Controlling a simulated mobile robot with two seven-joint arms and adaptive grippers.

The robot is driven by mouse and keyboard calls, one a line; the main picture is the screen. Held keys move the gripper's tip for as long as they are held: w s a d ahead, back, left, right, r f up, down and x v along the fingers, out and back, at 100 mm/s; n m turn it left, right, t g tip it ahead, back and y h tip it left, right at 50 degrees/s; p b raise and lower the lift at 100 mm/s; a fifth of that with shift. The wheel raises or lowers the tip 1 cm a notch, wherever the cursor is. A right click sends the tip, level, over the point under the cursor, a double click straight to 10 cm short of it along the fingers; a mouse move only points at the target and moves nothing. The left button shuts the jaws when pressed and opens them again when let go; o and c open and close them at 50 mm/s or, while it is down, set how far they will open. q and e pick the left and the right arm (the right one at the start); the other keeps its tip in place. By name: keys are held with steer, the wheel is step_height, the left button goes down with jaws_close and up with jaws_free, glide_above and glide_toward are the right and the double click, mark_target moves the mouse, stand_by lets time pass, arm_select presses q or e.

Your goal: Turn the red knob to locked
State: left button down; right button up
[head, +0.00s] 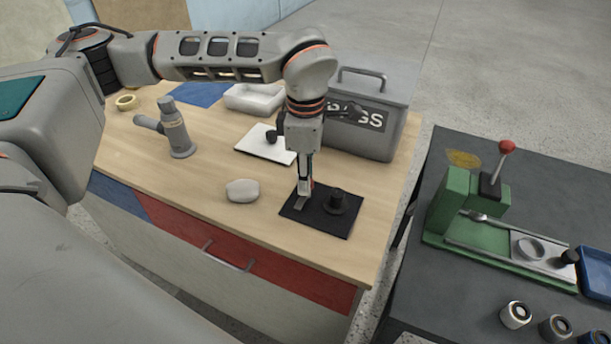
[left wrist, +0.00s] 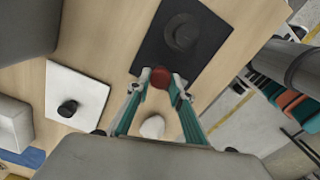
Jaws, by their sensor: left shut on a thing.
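The red knob (left wrist: 160,77) sits between the fingertips of my left gripper (left wrist: 162,80) in the left wrist view, at the edge of a black plate (left wrist: 186,40). A round black knob (left wrist: 183,33) stands on the same plate, apart from the fingers. In the head view my left gripper (head: 304,192) points down at the left part of the black plate (head: 325,226) and hides most of the red knob. The black knob (head: 336,201) stands just right of it. The left gripper is shut on the red knob. No lock marking is readable. My right gripper is not in view.
A white plate (head: 257,152) with a dark knob lies behind on the wooden bench (head: 205,180). A grey RAGS bin (head: 380,135) stands behind the gripper. A pale lump (head: 242,190) lies to the left. A green press (head: 455,205) stands on the dark table at right.

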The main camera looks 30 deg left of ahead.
arm_select(q)
steer(key=n, duration=0.3)
steer(key=n+b, duration=0.1)
steer(key=n, duration=0.8)
steer(key=shift+d+n+b, duration=0.1)
steer(key=shift+n+b, duration=0.2)
steer(key=shift+b, duration=0.05)
steer(key=n, duration=0.4)
steer(key=shift+n, duration=0.3)
steer(key=c, duration=1.8)
jaws_free()
